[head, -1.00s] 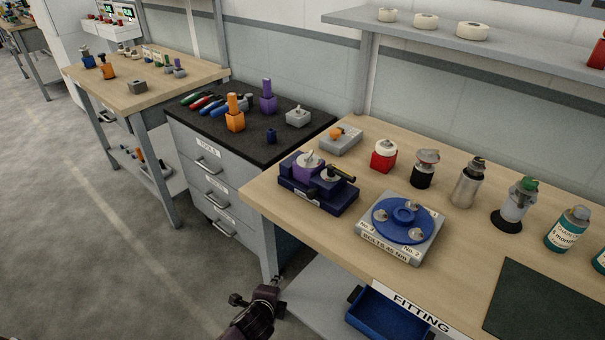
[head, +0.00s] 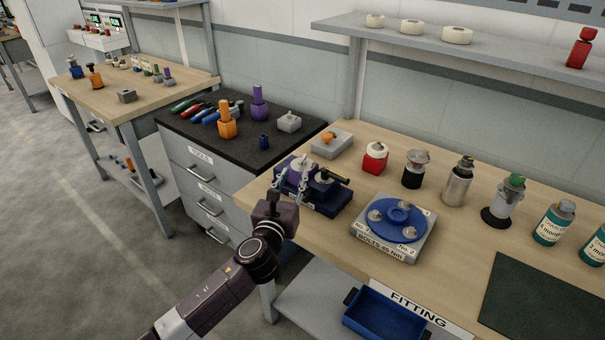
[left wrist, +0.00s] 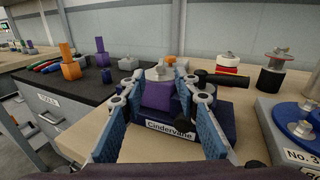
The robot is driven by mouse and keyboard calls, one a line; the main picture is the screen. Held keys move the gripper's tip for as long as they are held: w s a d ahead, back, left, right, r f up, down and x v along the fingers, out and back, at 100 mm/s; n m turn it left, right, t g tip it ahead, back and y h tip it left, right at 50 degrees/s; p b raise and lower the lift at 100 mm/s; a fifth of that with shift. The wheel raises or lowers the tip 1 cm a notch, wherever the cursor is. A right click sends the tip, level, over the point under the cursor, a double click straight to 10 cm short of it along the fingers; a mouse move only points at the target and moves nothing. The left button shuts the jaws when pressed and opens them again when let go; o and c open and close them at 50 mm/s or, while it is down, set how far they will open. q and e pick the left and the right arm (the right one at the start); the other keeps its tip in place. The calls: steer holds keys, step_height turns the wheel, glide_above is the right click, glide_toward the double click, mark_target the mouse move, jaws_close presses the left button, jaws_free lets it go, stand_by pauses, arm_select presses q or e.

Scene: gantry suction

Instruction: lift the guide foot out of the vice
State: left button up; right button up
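The guide foot looks to be the purple block with a round grey metal top (head: 297,164); in the left wrist view the purple block (left wrist: 158,95) sits upright in the vice. The vice (head: 328,207) is dark blue with a black handle and stands at the near left corner of the fitting bench; its label reads "Cindervane" in the left wrist view (left wrist: 217,125). My left gripper (head: 291,180) is open at the vice's front. In the left wrist view its blue-padded fingers (left wrist: 160,78) lie either side of the purple block; contact is unclear. My right gripper is out of view.
A blue disc fixture (head: 402,237) stands right of the vice. A grey block with an orange piece (head: 331,146) is behind it, with a red-bodied item (head: 375,160) nearby. The black-topped drawer cabinet (head: 200,135) is left.

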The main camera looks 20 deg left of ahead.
mark_target(300, 162)
arm_select(q)
steer(key=shift+w+r+m, duration=0.2)
steer(key=shift+w+m, duration=0.2)
steer(key=shift+w, duration=0.7)
steer(key=shift+w+a+f, duration=0.1)
steer(key=shift+w+f, duration=0.05)
steer(key=shift+w, duration=1.35)
steer(key=shift+w+a+f, duration=0.1)
steer(key=shift+w, duration=1.35)
jaws_close()
steer(key=shift+r, duration=0.2)
